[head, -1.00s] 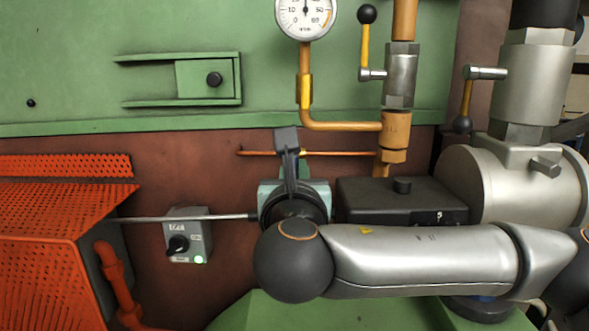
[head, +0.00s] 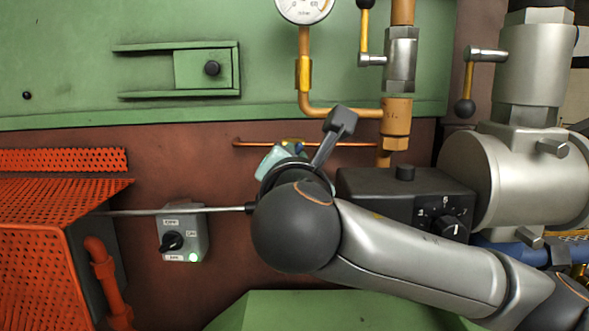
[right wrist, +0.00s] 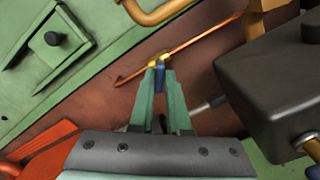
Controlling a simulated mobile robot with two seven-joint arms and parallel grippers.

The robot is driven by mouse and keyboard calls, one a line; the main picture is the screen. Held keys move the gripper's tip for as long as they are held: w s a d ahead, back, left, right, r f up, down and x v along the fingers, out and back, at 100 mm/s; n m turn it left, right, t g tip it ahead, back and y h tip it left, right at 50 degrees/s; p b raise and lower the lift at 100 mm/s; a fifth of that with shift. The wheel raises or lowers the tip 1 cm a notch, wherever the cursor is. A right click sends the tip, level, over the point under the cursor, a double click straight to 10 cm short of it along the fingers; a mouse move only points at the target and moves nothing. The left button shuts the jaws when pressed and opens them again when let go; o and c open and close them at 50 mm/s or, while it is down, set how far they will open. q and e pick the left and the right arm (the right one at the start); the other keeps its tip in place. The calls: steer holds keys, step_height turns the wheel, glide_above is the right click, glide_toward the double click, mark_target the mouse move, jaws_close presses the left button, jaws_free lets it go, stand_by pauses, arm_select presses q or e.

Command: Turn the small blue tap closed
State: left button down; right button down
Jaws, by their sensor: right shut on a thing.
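The small blue tap (right wrist: 160,72) has a brass body on a thin copper pipe, seen in the right wrist view. Its blue handle lies between the teal fingers of my right gripper (right wrist: 159,84), which is shut on it. In the head view only bits of the tap (head: 297,146) show, brass and blue, above my right gripper (head: 288,153). The gripper is tilted there, and my dark wrist hides most of it. How far the handle is turned I cannot tell. My left gripper is not in view.
The copper pipe (head: 350,143) runs along the brown wall. A black box with a dial (head: 400,195) stands right of my wrist. A grey switch box (head: 184,238) with a green light and an orange perforated guard (head: 50,200) are at left. Thicker orange pipes (head: 345,125) rise above.

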steer(key=m+b, duration=0.1)
steer(key=m, duration=0.2)
steer(key=m+b, duration=0.2)
steer(key=m, duration=0.2)
steer(key=m+b, duration=0.1)
steer(key=m, duration=0.2)
steer(key=shift+f, duration=0.25)
steer(key=shift+m+b, duration=0.3)
steer(key=shift+m, duration=0.1)
steer(key=c, duration=0.9)
jaws_free()
steer(key=shift+d+r, duration=0.1)
steer(key=shift+c, duration=0.2)
steer(key=shift+o, duration=0.3)
steer(key=shift+s, duration=0.1)
